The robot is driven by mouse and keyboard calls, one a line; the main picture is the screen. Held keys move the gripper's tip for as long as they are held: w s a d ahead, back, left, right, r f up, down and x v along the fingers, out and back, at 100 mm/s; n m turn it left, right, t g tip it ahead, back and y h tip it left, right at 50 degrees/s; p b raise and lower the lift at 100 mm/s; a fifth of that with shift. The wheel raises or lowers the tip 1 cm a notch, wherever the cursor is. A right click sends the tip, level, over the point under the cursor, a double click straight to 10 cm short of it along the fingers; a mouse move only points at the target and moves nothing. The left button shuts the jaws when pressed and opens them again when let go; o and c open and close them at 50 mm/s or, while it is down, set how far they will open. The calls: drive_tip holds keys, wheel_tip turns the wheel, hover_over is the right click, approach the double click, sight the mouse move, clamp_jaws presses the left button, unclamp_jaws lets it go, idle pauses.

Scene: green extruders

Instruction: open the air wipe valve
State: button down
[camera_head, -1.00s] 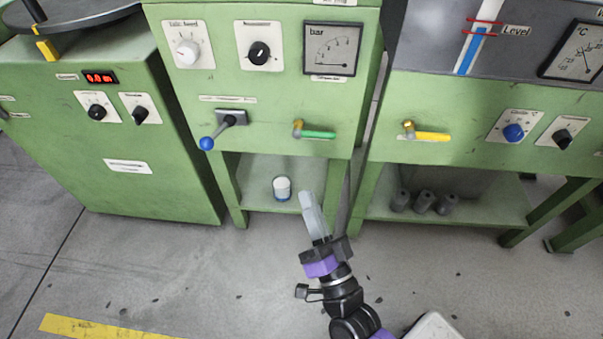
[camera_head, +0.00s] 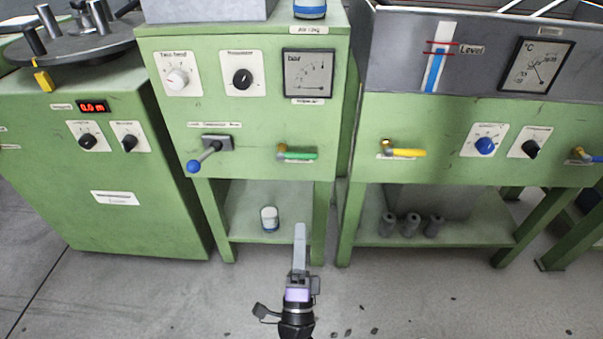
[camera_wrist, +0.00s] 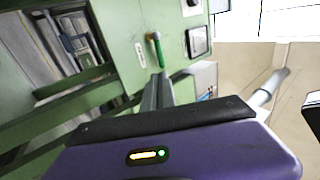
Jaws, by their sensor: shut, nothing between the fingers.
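A valve with a brass body and a green lever (camera_head: 300,155) is on the front of the middle green cabinet, below the bar gauge. Its lever lies roughly level, pointing right. Its small label is too blurred to read. The green lever also shows in the wrist view (camera_wrist: 161,50), just beyond my fingertips. My gripper (camera_head: 300,230) is shut and empty. It points up at the cabinet from below the valve and appears apart from it. My shut fingers also show in the wrist view (camera_wrist: 157,92).
A blue-knobbed lever (camera_head: 205,158) is left of the valve. A yellow-lever valve (camera_head: 404,152) is on the right-hand machine. A white container (camera_head: 269,218) stands on the lower shelf, and several grey cylinders (camera_head: 412,225) stand on the right shelf.

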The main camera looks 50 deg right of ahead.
sight(304, 158)
drive_tip(key=b+x, duration=0.2)
drive_tip(key=x, duration=1.2)
drive_tip(key=shift+b, duration=0.3)
drive_tip(key=shift+s+d+r+n+t+y+p, duration=0.1)
drive_tip(key=shift+r+n+t+y+p, duration=0.1)
drive_tip(key=shift+n+t+y+p, duration=0.3)
drive_tip(key=shift+r+n+t+y+p, duration=0.1)
drive_tip(key=shift+r+n+t+p, duration=0.2)
drive_tip(key=shift+n, duration=0.4)
wheel_tip(304, 158, up, 6)
drive_tip(key=w+a+n+t+y+p, duration=0.1)
drive_tip(key=n+y+p, duration=1.1)
drive_tip(key=n+p, duration=0.6)
drive_tip(key=shift+w+n+t, duration=0.3)
drive_tip(key=shift+n, duration=0.7)
drive_tip(key=shift+a+f, duration=0.15)
